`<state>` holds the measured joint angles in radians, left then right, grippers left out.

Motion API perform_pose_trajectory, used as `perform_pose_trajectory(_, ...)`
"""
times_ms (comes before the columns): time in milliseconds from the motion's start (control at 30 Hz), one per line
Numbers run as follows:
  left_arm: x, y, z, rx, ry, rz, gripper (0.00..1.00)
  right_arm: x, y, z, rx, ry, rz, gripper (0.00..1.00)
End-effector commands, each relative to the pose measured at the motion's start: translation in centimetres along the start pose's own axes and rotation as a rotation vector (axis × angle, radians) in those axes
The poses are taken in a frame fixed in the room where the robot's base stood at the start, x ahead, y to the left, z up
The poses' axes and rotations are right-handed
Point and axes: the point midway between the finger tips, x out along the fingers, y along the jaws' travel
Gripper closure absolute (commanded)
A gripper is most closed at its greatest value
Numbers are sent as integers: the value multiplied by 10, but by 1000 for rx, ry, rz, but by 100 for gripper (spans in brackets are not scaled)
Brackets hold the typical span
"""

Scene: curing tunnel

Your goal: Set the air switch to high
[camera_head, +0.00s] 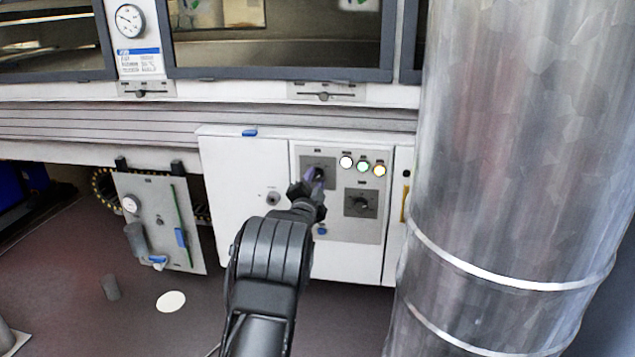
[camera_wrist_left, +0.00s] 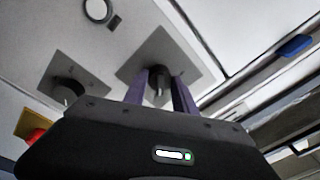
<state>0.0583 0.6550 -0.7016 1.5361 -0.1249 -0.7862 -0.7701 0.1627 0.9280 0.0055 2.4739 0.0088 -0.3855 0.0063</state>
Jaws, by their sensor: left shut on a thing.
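A grey control panel (camera_head: 340,228) on the white cabinet carries two dark rotary switches on square grey plates. One is at the upper left of the panel, the other (camera_head: 360,203) lower right; their labels are too small to read. My left gripper (camera_head: 317,176) is at the upper left switch (camera_head: 318,163) and covers most of it. In the left wrist view its two purple fingers (camera_wrist_left: 162,84) are shut on this switch's dark knob (camera_wrist_left: 158,97), one on each side. The other switch (camera_wrist_left: 68,90) is free at the left there. My right gripper is not in view.
White, green and yellow lamps (camera_head: 363,166) sit beside the held switch. A large metal duct (camera_head: 520,150) stands close on the right. A red button on yellow (camera_wrist_left: 35,135) shows in the wrist view. A tilted grey panel (camera_head: 160,222) hangs at left.

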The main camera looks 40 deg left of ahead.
Motion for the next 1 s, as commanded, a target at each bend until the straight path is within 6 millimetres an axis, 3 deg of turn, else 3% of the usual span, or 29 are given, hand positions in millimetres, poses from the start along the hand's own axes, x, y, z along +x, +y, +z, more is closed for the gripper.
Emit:
perform_pose_trajectory(667,0,-3,-1,92,8,0,100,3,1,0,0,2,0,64)
perform_pose_trajectory(700,0,-3,-1,92,8,0,66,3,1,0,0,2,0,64)
perform_pose_trajectory(1000,0,-2,0,91,6,2,45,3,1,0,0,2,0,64)
